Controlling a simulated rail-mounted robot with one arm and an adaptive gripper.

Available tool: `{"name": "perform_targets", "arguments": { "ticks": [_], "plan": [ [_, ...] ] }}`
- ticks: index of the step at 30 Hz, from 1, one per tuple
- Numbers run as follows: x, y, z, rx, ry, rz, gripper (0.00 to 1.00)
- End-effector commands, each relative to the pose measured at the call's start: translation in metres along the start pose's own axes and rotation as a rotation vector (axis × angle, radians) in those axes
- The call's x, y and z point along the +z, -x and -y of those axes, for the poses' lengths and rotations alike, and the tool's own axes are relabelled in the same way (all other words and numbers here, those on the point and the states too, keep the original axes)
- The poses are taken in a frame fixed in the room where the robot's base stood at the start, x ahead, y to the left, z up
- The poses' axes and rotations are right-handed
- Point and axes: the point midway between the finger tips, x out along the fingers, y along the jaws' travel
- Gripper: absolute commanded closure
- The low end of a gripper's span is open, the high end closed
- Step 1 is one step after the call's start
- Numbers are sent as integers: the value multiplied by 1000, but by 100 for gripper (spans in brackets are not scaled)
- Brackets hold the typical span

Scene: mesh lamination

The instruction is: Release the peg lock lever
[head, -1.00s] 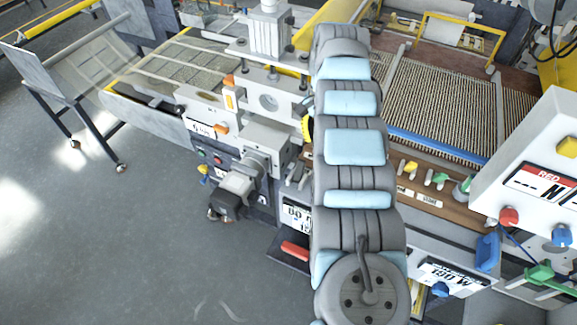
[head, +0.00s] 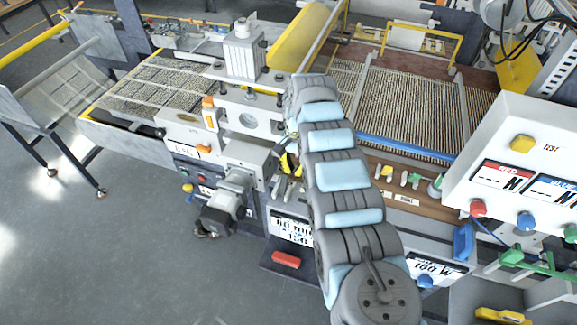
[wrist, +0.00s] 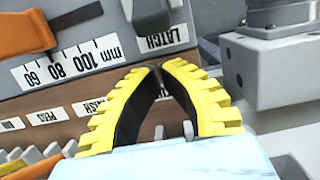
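My gripper (wrist: 160,70) has black fingers with yellow toothed edges, and the tips come together just below the LATCH label (wrist: 163,40) in the wrist view. Nothing clear shows between the tips. In the head view the gripper (head: 289,165) is low over the machine's front, partly hidden by my arm. A brown strip with a PEGS label (wrist: 43,116) lies left of the fingers, its text upside down. Small pale grey levers (wrist: 33,156) stand below that label; I cannot tell for certain which one is the peg lock lever. Part of the strip is hidden behind the fingers.
An orange lever (wrist: 27,36) sits by a millimetre scale (wrist: 75,63). A dark knob (wrist: 150,12) is above the tips, and a grey block (wrist: 265,72) is at right. A control panel (head: 525,165) stands right of my arm.

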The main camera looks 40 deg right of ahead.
Motion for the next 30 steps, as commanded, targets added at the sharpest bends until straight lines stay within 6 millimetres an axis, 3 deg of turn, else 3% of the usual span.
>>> {"name": "perform_targets", "arguments": {
  "ticks": [30],
  "plan": [
    [25,13,-7,-6,-11,2,100]
  ]
}}
